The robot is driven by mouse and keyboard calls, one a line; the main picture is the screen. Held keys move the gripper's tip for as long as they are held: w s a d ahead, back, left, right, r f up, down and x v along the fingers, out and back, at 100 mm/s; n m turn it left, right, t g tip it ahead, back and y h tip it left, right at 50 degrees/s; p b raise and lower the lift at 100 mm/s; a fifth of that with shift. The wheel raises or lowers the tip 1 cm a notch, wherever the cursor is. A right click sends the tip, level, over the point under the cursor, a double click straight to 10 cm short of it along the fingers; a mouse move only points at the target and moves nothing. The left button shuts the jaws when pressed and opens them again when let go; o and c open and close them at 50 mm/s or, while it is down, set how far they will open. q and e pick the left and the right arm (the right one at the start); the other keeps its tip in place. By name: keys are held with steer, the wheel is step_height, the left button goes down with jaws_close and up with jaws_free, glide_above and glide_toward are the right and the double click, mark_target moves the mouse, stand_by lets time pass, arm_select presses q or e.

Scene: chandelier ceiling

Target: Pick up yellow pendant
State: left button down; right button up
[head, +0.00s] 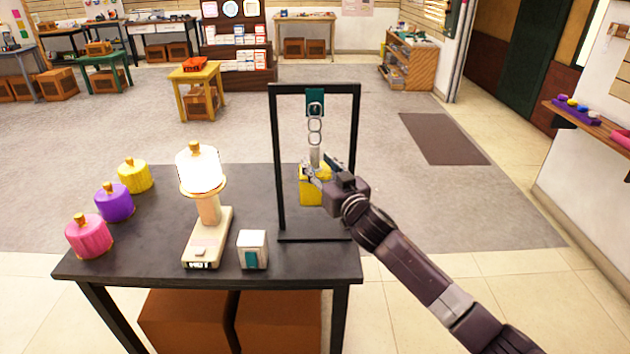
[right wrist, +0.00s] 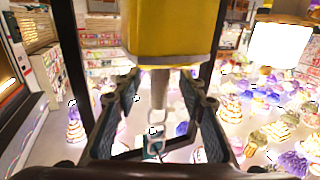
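A yellow pendant (head: 311,192) hangs on a grey stem from a chain (head: 315,125) inside a black upright frame (head: 278,150) on the dark table (head: 140,235). My right gripper (head: 320,170) is at the stem, just above the yellow body. In the right wrist view, the yellow pendant (right wrist: 172,28) fills the top middle. The fingers of the right gripper (right wrist: 160,95) stand apart on either side of the stem (right wrist: 160,88), with gaps visible. Another yellow shade with a gold cap (head: 134,176) stands at the table's left. My left gripper is not in view.
A purple shade (head: 115,203) and a pink shade (head: 88,237) stand at the table's left. A lit lamp on a pale base (head: 207,240) and a small white box with a teal panel (head: 253,250) stand nearer the middle. Brown boxes (head: 188,322) sit below the table.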

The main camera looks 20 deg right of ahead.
steer(key=shift+w+a, duration=0.2)
steer(key=shift+w, duration=1.05)
jaws_close()
steer(key=shift+r, duration=0.15)
